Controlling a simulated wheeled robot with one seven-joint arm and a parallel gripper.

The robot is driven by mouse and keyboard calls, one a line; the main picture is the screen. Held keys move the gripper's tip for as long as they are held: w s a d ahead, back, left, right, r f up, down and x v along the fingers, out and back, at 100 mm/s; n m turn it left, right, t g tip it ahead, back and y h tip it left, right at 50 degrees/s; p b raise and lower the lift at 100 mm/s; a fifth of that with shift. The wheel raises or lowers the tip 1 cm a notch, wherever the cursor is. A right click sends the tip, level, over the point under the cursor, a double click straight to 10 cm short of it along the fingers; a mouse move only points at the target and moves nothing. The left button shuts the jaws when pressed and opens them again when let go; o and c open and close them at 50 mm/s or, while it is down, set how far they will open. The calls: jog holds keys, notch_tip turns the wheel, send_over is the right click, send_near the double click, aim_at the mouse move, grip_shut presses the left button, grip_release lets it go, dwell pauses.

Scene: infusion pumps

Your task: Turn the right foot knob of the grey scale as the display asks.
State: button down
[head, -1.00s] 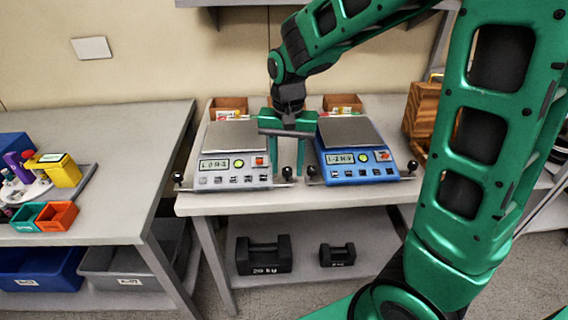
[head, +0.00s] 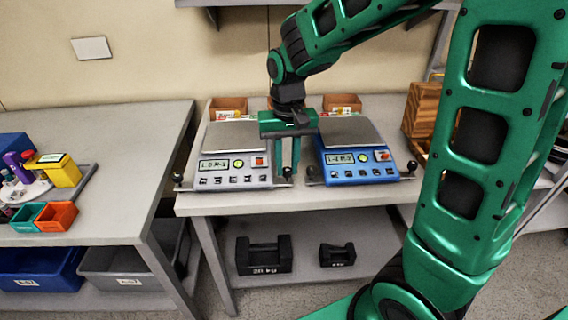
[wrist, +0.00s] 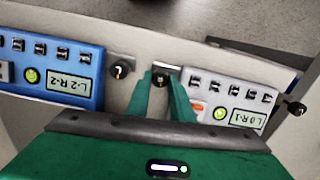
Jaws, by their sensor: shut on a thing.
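The grey scale (head: 232,180) stands on the left of the middle bench. Its display (head: 214,164) appears to read L 0, R -1, and also shows in the wrist view (wrist: 236,118). Its right foot knob (wrist: 160,80) is a small black knob with a mark, at the scale's front corner. My gripper (head: 286,170) points down there, with its green fingers on either side of the knob. In the wrist view my gripper (wrist: 160,84) is shut on the knob. The grey scale's left foot knob (head: 178,178) stands free.
A blue scale (head: 360,173) stands close on the right, its display seeming to read L -2, R -2. Its near foot knob (wrist: 121,68) is just beside my fingers. Small cardboard boxes (head: 228,104) stand behind. Black weights (head: 264,255) lie on the lower shelf.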

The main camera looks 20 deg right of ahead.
aim_at(287, 168)
jog(key=n, duration=0.5)
jog(key=shift+a, duration=0.1)
jog(key=shift+w, duration=0.1)
dwell(0.3)
jog(key=c, duration=1.6)
grip_release()
jog(key=shift+o, duration=0.2)
notch_tip(287, 168, up, 11)
jog(key=shift+f, duration=0.15)
